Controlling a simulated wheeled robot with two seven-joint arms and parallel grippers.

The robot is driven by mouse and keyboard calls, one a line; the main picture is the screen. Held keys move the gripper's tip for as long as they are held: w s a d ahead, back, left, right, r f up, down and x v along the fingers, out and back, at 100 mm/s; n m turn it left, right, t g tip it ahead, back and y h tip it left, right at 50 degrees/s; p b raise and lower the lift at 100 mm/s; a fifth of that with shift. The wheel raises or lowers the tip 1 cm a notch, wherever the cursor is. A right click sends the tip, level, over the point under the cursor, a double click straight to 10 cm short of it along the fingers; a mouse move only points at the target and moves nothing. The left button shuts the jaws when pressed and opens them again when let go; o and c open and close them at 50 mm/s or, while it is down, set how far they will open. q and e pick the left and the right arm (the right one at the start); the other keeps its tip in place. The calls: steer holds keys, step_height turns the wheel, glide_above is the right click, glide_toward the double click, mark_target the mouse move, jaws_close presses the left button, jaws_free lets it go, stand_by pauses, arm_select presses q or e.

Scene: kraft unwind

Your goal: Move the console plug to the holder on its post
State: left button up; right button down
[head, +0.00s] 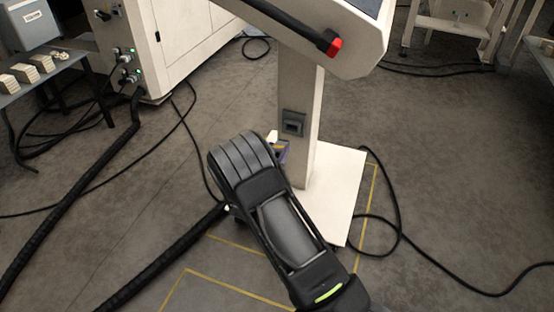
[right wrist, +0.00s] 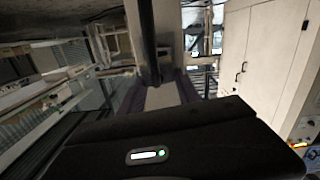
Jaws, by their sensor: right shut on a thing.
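My right gripper (head: 281,150) reaches from the bottom of the head view to the left side of the console's pale post (head: 306,105). My own wrist covers most of its jaws there. In the right wrist view the gripper (right wrist: 162,84) shows purplish fingers closed in around a pale piece, with a dark upright bar beyond. I take it as shut on the console plug, but the plug's shape is mostly hidden. The holder (head: 293,123), a small dark box with a recess, is on the post's face, just above the jaws. My left gripper is out of view.
The console head (head: 365,45) with a black, red-tipped bar overhangs the post. Its white base plate (head: 340,185) lies on the floor. A thick black hose (head: 75,195) and loose cables (head: 395,225) cross the floor. A white machine cabinet (head: 185,40) stands back left.

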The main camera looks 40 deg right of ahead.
mark_target(282, 142)
steer(key=shift+w+d+r, duration=0.1)
steer(key=shift+d, duration=0.05)
stand_by(0.3)
steer(key=shift+b+x, duration=0.6)
steer(key=shift+x, duration=1.3)
steer(key=shift+b+x, duration=0.5)
steer(key=shift+x, duration=0.6)
steer(key=shift+r, duration=0.15)
steer(key=shift+b+x, duration=0.8)
steer(key=shift+x, duration=0.2)
steer(key=c, duration=0.8)
jaws_free()
steer(key=shift+o, duration=0.2)
